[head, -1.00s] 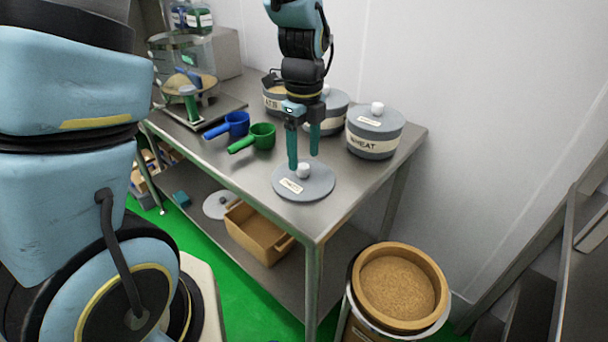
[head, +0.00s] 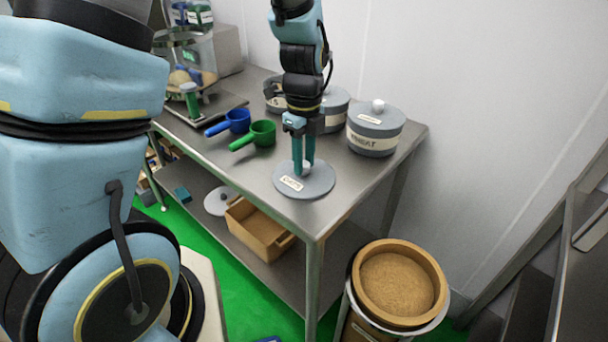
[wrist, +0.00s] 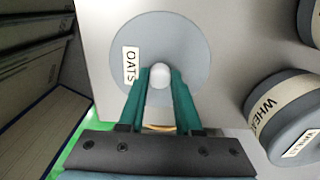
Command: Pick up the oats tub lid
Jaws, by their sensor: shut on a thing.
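The oats tub lid (head: 318,186) is a flat grey disc with a white knob and a label. It lies on the metal table near its front corner. In the wrist view the lid (wrist: 185,45) shows its OATS label and its round white knob (wrist: 160,76). My gripper (head: 304,168) points down over the lid with its teal fingers shut on the knob. In the wrist view the fingers of my gripper (wrist: 160,84) stand on either side of the knob. The lid looks flat on the table top.
A wheat tub (head: 374,130) with its lid on stands at the right back. Other tubs stand behind my gripper. A green scoop (head: 262,133) and a blue scoop (head: 237,120) lie to the left. A wooden-rimmed bin (head: 398,284) stands on the floor at the right.

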